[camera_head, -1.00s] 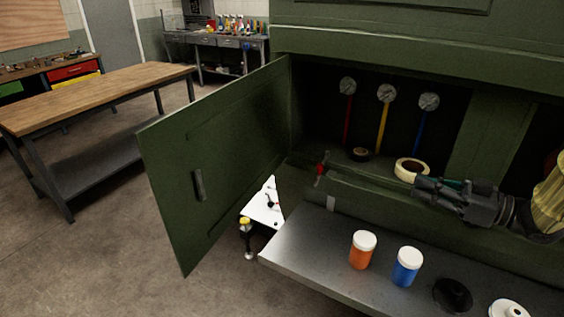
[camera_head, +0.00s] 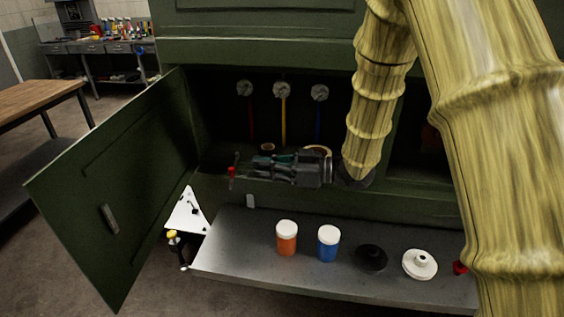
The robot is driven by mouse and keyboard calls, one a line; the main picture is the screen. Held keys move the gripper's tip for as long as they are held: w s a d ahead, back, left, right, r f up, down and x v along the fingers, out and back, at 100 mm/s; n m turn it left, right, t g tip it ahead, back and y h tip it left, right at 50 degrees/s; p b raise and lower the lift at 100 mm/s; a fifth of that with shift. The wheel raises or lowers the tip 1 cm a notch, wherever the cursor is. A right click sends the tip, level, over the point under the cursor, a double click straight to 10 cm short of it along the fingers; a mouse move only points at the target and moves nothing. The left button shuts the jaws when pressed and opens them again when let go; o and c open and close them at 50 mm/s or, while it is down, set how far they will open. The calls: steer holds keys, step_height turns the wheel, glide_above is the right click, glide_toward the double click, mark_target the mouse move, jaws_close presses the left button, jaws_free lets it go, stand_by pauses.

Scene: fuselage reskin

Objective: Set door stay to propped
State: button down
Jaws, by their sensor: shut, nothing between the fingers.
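My gripper (camera_head: 252,169) is shut and empty. It points left across the opening, its fingertips just right of the red lever in the picture. I cannot tell whether they touch.
A metal shelf (camera_head: 220,256) below the opening holds an orange jar (camera_head: 287,238), a blue jar (camera_head: 328,243), a black disc (camera_head: 371,257) and a white disc (camera_head: 419,264). Tape rolls sit partly hidden behind my gripper. A white panel (camera_head: 187,212) is low beside the door.

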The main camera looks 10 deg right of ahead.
steer(key=shift+p+x, duration=0.9)
steer(key=shift+x, duration=1.45)
steer(key=shift+s, duration=0.1)
